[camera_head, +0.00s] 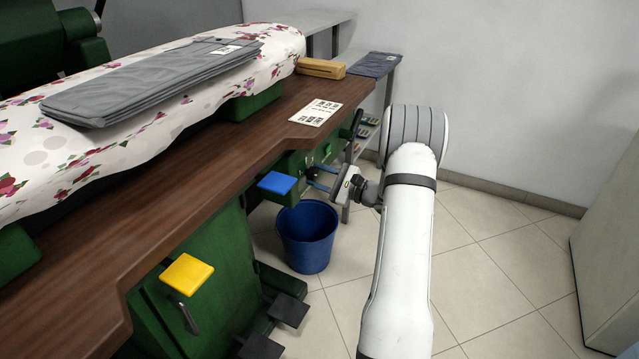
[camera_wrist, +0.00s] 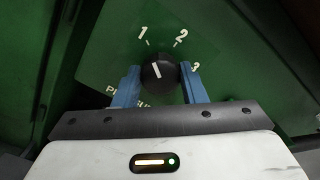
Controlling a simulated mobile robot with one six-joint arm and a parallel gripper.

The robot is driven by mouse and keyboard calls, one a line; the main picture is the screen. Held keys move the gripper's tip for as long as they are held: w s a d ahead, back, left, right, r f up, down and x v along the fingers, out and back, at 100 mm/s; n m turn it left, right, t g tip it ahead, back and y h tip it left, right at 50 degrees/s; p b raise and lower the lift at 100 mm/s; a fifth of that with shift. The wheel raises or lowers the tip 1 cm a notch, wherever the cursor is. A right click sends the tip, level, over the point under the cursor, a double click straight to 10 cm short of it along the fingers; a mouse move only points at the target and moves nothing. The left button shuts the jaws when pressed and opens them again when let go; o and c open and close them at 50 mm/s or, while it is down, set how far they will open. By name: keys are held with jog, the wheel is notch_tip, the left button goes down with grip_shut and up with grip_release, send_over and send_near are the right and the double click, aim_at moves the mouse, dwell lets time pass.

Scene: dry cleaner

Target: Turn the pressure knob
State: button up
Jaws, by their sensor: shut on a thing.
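The pressure knob (camera_wrist: 158,73) is black and round with a white pointer line, on a green panel (camera_wrist: 105,55) marked 1, 2 and 3 in the wrist view. The pointer tilts up and left, roughly toward the 1. My gripper (camera_wrist: 157,84) has its two blue fingers on either side of the knob, shut on it. Part of the lettering below the knob is hidden by the left finger. In the head view my gripper (camera_head: 318,178) reaches the green machine front under the table edge; the knob is too small to make out clearly there.
A blue lever pad (camera_head: 277,183) and a yellow lever pad (camera_head: 187,273) stick out from the machine. A blue bucket (camera_head: 307,238) stands on the floor below my gripper. The wooden table edge (camera_head: 235,160) overhangs the panel. Tiled floor at the right is clear.

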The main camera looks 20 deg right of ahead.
jog(key=shift+n+b, duration=0.4)
jog(key=shift+n, duration=0.3)
jog(key=o, duration=1)
jog(key=shift+s+d, duration=0.1)
jog(key=p+v, duration=0.2)
jog(key=v, duration=0.5)
jog(key=shift+s+d+f, duration=0.1)
jog(key=shift+s+d, duration=0.1)
jog(key=shift+s, duration=0.05)
